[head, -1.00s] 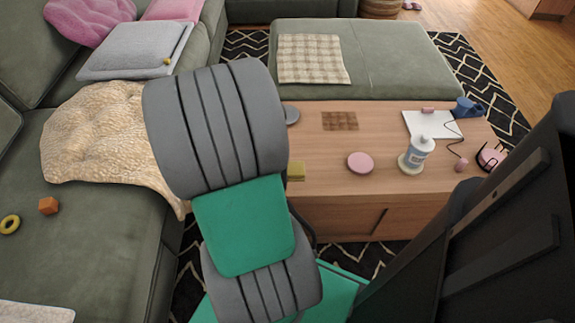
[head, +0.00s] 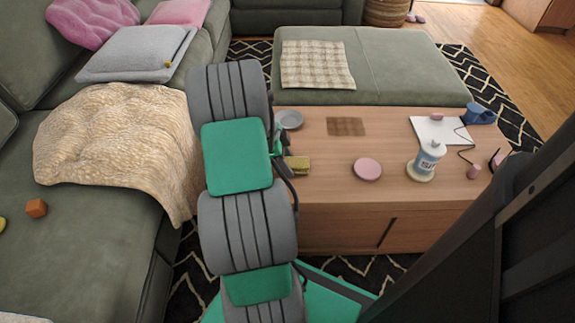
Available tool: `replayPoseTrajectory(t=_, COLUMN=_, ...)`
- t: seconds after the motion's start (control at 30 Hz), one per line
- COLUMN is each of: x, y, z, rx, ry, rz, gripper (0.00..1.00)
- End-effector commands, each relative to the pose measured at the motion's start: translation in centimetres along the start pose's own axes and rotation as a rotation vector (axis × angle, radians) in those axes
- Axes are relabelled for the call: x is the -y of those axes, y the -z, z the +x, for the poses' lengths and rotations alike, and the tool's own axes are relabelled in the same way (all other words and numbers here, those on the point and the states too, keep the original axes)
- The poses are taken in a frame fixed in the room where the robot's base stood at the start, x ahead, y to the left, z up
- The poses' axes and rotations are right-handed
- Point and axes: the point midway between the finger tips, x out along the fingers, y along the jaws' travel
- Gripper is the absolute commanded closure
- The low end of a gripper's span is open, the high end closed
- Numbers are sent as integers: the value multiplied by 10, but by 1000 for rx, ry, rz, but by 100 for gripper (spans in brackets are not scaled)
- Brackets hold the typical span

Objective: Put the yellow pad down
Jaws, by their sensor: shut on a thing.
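The yellow pad (head: 299,163) is a small block at the left end of the wooden coffee table (head: 322,185), just right of my arm. My gripper (head: 288,166) shows only in part beside the pad, mostly hidden behind my grey and green arm. It is shut on the pad. The pad overlaps the table top in the picture, but I cannot tell whether it touches the table or is held above it.
The table also bears a grey dish (head: 290,119), a brown square (head: 346,126), a pink disc (head: 368,169), a lotion bottle (head: 430,158), a white sheet (head: 432,130) and a blue mug (head: 481,113). Bare wood lies between the pad and pink disc. A green sofa (head: 95,235) stands left.

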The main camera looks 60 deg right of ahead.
Motion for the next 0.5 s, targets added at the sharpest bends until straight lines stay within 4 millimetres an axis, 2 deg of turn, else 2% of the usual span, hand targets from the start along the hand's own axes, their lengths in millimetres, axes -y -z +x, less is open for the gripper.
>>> replayPoseTrajectory(t=0.23, x=0, y=-1, z=2, rx=0, ry=1, rz=0, gripper=78)
replayPoseTrajectory(t=0.27, x=0, y=-1, z=2, rx=0, ry=1, rz=0, gripper=45)
replayPoseTrajectory(t=0.5, x=0, y=0, z=1, rx=0, ry=1, rz=-1, gripper=26)
